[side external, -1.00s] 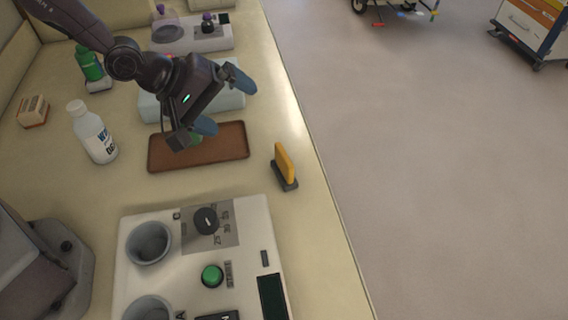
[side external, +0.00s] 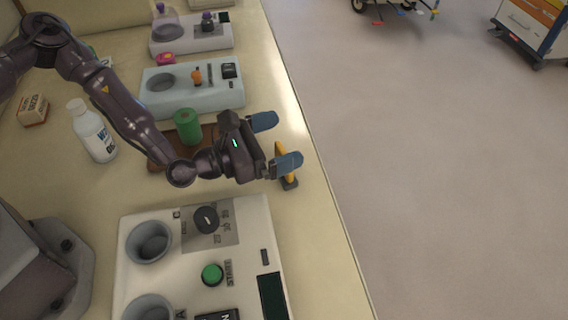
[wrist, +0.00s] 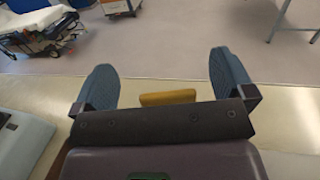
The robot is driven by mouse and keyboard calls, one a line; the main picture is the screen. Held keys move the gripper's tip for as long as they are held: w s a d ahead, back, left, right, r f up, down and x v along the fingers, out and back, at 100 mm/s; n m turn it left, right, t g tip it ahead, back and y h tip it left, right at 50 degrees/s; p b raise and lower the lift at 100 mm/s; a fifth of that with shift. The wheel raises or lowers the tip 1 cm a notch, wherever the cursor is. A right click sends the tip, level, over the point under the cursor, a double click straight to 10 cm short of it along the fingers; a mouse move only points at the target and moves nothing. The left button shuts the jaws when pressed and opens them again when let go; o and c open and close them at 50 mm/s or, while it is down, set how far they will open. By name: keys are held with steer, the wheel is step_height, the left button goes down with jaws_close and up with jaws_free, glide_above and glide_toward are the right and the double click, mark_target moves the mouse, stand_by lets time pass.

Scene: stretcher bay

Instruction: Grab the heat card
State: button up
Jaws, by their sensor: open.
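The heat card, a yellow-orange card (side external: 281,149) standing upright in a small dark holder (side external: 290,183), is near the counter's right edge in the side view. My gripper (side external: 278,140) is open, with its blue fingertips close around the card; one finger partly covers it there. In the wrist view the yellow card (wrist: 167,97) shows between the two open fingers (wrist: 162,85), apart from both. Its lower part is hidden behind the dark gripper body.
A brown tray (side external: 158,163) with a green cylinder (side external: 187,126) lies left of my gripper. A white bottle (side external: 93,132) stands further left. A pale blue device (side external: 205,98) is behind, and a white control panel (side external: 170,282) is in front. The counter edge drops to open floor on the right.

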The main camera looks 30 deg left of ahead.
step_height(320, 180, down, 4)
steer(key=shift+d+f, duration=0.1)
steer(key=shift+f, duration=0.15)
steer(key=shift+x, duration=1)
steer(key=shift+w+d+f, duration=0.1)
steer(key=shift+w+d, duration=0.1)
steer(key=shift+w, duration=0.2)
steer(key=c, duration=0.9)
